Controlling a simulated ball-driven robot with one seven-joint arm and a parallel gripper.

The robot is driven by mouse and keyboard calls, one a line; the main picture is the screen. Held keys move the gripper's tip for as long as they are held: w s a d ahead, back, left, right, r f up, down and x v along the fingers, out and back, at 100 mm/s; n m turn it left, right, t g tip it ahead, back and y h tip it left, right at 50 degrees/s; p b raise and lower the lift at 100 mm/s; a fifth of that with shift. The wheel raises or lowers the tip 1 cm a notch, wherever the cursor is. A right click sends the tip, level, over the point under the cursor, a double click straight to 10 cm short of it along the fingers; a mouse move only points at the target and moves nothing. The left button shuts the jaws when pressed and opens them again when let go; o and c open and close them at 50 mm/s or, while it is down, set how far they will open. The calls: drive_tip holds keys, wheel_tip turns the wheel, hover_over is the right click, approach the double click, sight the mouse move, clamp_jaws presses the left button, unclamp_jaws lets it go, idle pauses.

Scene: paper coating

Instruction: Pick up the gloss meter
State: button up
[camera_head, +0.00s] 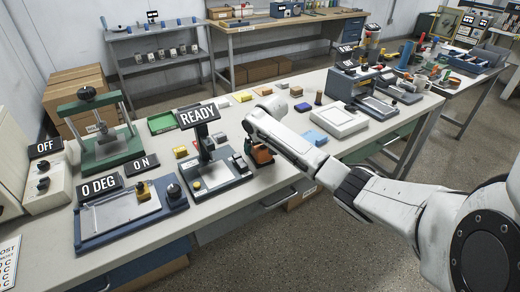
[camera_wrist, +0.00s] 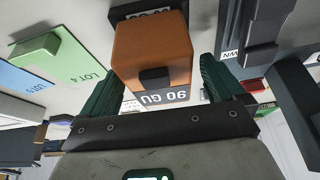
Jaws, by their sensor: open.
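The gloss meter (camera_wrist: 150,45) is an orange box with a dark knob and a "90 GU" label, seen between my fingers in the wrist view. In the head view the orange gloss meter (camera_head: 262,155) shows on the bench, partly covered by my arm. My gripper (camera_wrist: 158,82) has green fingers, spread apart on either side of the box. A gap shows beside the box on both sides. One green finger of my gripper (camera_head: 248,146) shows in the head view, and the other is hidden.
A "READY" instrument (camera_head: 208,165) stands close left of my gripper. A green "LOT 4" card (camera_wrist: 65,58) and a blue card (camera_wrist: 18,78) lie left in the wrist view.

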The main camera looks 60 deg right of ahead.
drive_tip(key=shift+c, duration=0.2)
drive_tip(key=c, duration=1.2)
drive_tip(key=shift+c, duration=0.8)
drive_tip(key=shift+r, duration=0.1)
